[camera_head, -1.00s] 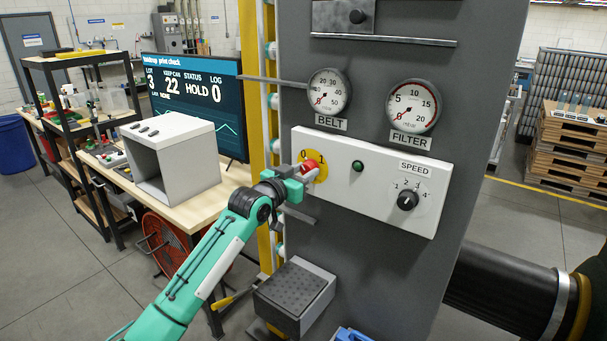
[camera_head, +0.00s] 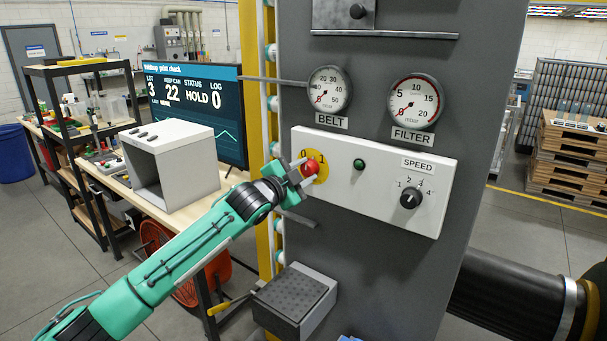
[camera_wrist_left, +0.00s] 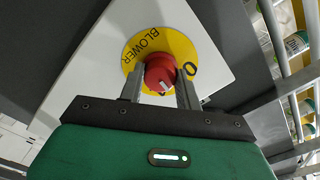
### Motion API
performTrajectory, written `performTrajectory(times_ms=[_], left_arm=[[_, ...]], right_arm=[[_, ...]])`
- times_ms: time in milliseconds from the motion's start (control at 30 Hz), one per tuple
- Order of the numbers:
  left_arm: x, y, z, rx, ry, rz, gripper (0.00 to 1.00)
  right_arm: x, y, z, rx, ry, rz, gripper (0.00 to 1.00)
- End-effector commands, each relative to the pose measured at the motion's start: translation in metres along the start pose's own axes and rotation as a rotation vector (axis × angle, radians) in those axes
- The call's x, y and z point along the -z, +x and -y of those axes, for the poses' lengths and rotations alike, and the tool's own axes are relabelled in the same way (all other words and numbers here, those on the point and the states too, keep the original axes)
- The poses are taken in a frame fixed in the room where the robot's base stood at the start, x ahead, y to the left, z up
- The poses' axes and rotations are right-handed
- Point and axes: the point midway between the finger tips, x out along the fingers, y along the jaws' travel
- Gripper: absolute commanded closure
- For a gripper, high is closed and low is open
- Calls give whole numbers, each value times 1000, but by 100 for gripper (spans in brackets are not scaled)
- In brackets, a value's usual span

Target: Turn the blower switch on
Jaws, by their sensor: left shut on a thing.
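The blower switch is a red knob (camera_head: 310,169) on a yellow disc (camera_head: 320,176) at the left end of the white control panel (camera_head: 388,210). My left gripper (camera_head: 301,173) is at the knob from the left, shut on it. In the left wrist view the red knob (camera_wrist_left: 160,73) sits between the two fingers of the left gripper (camera_wrist_left: 160,88), with a white mark on its face. The disc reads BLOWER and 0 there; the 1 is hidden in that view but shows in the head view. My right gripper is out of view.
A small green lamp (camera_head: 359,165) and the speed dial (camera_head: 411,199) share the panel. The belt gauge (camera_head: 330,90) and filter gauge (camera_head: 414,103) are above, needles low. A grey box (camera_head: 294,299) stands below; a workbench (camera_head: 158,212) is at left.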

Motion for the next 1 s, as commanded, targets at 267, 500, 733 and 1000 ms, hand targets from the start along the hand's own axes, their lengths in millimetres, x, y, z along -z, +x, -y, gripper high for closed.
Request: performTrajectory(times_ms=[267, 500, 733, 1000], left_arm=[[1, 0, 2, 0, 264, 1, 89], [1, 0, 2, 0, 459, 1, 89], [1, 0, 1, -1, 590, 1, 89], [0, 0, 0, -1, 663, 0, 89]], right_arm=[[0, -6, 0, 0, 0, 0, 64], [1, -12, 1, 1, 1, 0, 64], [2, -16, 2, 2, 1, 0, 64], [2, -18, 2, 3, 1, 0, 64]])
